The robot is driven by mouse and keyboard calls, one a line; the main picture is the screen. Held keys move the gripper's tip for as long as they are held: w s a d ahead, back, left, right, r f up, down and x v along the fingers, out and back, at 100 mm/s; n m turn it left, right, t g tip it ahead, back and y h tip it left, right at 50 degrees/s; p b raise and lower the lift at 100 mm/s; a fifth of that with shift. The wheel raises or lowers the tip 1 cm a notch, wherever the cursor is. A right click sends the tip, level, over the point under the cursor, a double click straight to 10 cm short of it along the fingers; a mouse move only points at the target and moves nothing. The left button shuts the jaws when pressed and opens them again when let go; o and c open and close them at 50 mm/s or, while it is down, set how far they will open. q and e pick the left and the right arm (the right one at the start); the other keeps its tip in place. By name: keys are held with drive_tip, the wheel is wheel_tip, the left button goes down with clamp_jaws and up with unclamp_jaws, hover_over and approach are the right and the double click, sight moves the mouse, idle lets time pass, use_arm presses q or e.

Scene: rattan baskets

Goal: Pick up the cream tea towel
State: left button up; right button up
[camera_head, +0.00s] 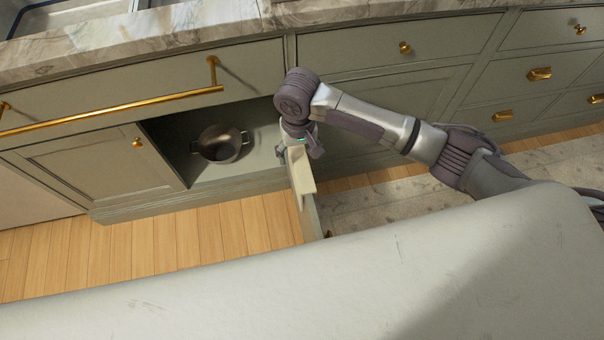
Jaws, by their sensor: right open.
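The cream tea towel (302,172) appears to hang over the top edge of an open cabinet door (312,219), which I see almost edge-on. My right gripper (302,151) is open at the end of the towel nearest the cabinet. It points down and hides part of that end. I cannot tell whether its fingers touch the towel. My left gripper is not in view.
A metal pot (220,144) stands inside the open cabinet, left of the door. A gold rail (120,107) runs along the cabinet front above it. A marble countertop (130,42) lies above. Wooden floor (190,236) and a patterned rug (400,194) are clear.

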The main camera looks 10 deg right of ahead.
sight(301, 163)
drive_tip(key=shift+w+d+f+b, duration=0.15)
drive_tip(key=shift+f+b, duration=0.1)
drive_tip(key=shift+f, duration=1.5)
drive_tip(key=shift+s+d+f+b, duration=0.1)
drive_tip(key=shift+f+b, duration=0.1)
drive_tip(key=shift+f, duration=1.55)
drive_tip(key=c, duration=1.2)
drive_tip(key=shift+r, duration=0.1)
drive_tip(key=shift+c, duration=0.2)
